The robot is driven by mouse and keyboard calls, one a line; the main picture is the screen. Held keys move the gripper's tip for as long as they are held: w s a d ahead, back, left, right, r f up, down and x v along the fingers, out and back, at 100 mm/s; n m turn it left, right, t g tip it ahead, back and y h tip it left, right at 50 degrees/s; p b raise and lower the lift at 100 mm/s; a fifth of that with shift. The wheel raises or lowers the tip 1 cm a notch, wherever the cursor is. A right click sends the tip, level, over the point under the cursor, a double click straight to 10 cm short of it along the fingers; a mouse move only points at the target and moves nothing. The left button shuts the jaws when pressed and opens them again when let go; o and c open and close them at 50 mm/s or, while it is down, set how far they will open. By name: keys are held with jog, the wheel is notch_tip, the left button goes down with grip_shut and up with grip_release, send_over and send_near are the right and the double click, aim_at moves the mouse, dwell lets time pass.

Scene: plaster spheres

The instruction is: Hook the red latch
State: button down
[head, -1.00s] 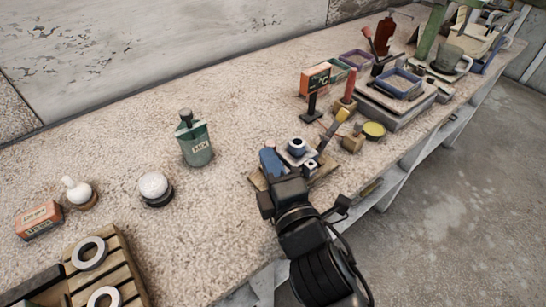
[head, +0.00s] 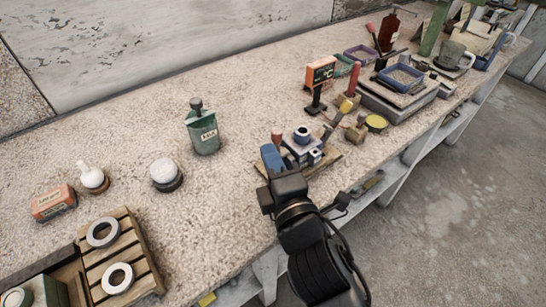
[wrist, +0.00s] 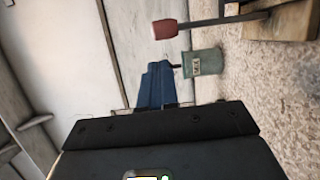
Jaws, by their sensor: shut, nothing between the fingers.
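The red latch seems to be the upright red grip (head: 354,78) on a wooden block at the right of the bench. In the wrist view a red grip (wrist: 165,28) on a dark rod shows at the top, turned sideways, with its wooden base at the upper right. My gripper (head: 270,150) is over the front of the bench, left of the red grip and apart from it. Its blue fingers (wrist: 155,75) are shut, with nothing between them.
A green bottle (head: 203,132) stands behind my gripper. A board with a white block and dark ring (head: 302,137) is just right of the fingers.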

jog(key=b+v, duration=0.2)
jog(key=v, duration=0.8)
jog(key=shift+s+a, duration=0.3)
jog(key=shift+s, duration=0.05)
jog(key=shift+r, duration=0.1)
jog(key=s+d+m+g+h, duration=0.1)
jog(key=s+d+m, duration=0.4)
jog(key=s+m, duration=0.2)
jog(key=s+d+f+m+h, duration=0.1)
jog(key=s+d+m+h, duration=0.1)
jog(key=s+d+m, duration=0.4)
jog(key=s+d+f+m+g+h, duration=0.1)
jog(key=s+d+m, duration=0.5)
jog(key=s, duration=0.8)
jog(key=shift+s+d+m+g+h, duration=0.3)
jog(key=shift+m+h, duration=0.2)
jog(key=shift+m, duration=0.7)
